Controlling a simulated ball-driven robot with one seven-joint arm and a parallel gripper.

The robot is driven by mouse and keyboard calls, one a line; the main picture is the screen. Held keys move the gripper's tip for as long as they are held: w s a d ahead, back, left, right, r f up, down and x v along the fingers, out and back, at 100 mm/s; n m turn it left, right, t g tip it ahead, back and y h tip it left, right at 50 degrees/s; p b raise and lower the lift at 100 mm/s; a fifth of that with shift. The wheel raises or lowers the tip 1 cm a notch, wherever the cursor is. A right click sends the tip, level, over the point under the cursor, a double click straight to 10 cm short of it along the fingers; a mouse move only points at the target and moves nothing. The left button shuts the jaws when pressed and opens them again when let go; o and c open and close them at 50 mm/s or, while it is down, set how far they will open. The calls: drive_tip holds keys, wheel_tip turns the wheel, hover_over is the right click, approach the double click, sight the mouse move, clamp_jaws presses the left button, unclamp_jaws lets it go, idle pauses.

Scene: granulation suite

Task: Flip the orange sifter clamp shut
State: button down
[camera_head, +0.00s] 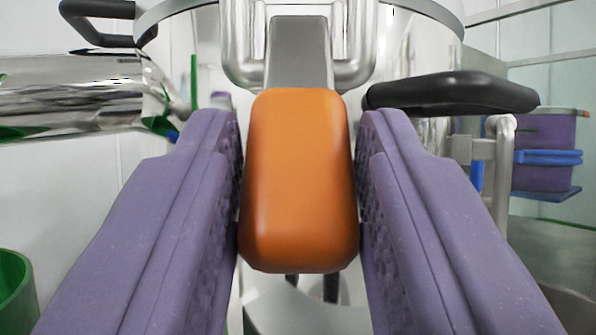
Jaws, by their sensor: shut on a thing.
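The orange sifter clamp (299,180) is in the middle of the view, its rounded orange grip towards me. A flat grey metal lever (298,55) runs from the grip up to a shiny metal bracket (355,70) on the round steel vessel (200,45). My gripper (299,165), with two purple padded fingers, is shut on the orange grip, one finger against each side. The lever's hinge and the clamp's far side are hidden behind the grip.
A black handle (452,93) sticks out right of the clamp, close to my right finger. Another black handle (95,22) is at upper left. A shiny horizontal pipe (70,105) runs at left. A green bin (14,290) stands lower left; a purple container (545,145) is at right.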

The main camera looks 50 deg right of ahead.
drive_tip(key=c, duration=0.8)
unclamp_jaws()
drive_tip(key=p+v, duration=0.2)
drive_tip(key=v, duration=0.6)
drive_tip(key=shift+d, duration=0.1)
drive_tip(key=shift+c, duration=0.4)
